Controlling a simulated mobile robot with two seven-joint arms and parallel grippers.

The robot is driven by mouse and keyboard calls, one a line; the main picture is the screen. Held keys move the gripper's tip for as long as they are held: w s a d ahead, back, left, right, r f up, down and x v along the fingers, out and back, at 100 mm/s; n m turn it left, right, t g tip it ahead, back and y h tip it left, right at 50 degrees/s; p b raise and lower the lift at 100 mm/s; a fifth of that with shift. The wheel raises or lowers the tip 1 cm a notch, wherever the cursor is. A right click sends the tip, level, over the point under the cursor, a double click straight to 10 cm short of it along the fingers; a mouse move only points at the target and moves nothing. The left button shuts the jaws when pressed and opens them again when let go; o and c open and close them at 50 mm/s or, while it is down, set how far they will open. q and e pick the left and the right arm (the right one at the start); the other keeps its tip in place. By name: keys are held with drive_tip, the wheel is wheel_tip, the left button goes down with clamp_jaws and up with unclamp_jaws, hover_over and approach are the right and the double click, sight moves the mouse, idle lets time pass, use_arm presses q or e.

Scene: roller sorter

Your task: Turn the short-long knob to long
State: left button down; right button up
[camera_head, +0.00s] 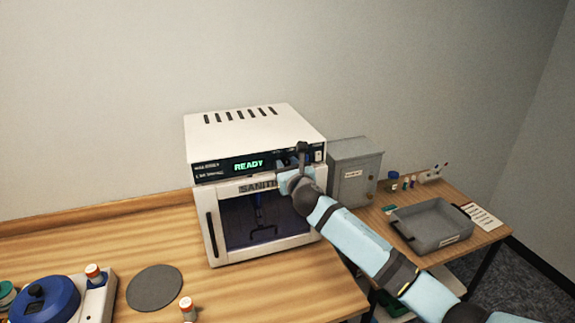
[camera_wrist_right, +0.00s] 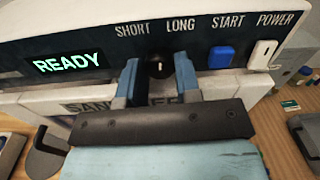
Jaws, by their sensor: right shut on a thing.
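The short-long knob (camera_wrist_right: 159,66) is a small black dial with a white mark, on the dark front panel of the white sanitizer (camera_head: 255,128). In the right wrist view it sits below the words SHORT and LONG, and its mark looks roughly upright. My right gripper (camera_wrist_right: 158,78) has one blue-grey finger on each side of the knob and is shut on it. In the head view my right gripper (camera_head: 296,160) is at the right part of the panel and hides the knob. My left gripper is not in view.
A blue START button (camera_wrist_right: 221,57) and a white POWER switch (camera_wrist_right: 263,54) are right of the knob. The display (camera_head: 248,164) reads READY. A grey box (camera_head: 354,172) stands right of the machine. A grey tray (camera_head: 432,226) lies farther right.

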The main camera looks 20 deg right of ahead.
drive_tip(key=m+p, duration=0.1)
drive_tip(key=m, duration=0.4)
idle(0.5)
drive_tip(key=o, duration=0.9)
drive_tip(key=shift+o, duration=0.2)
drive_tip(key=s+b, duration=0.2)
drive_tip(key=s, duration=1.2)
drive_tip(key=shift+d, duration=0.15)
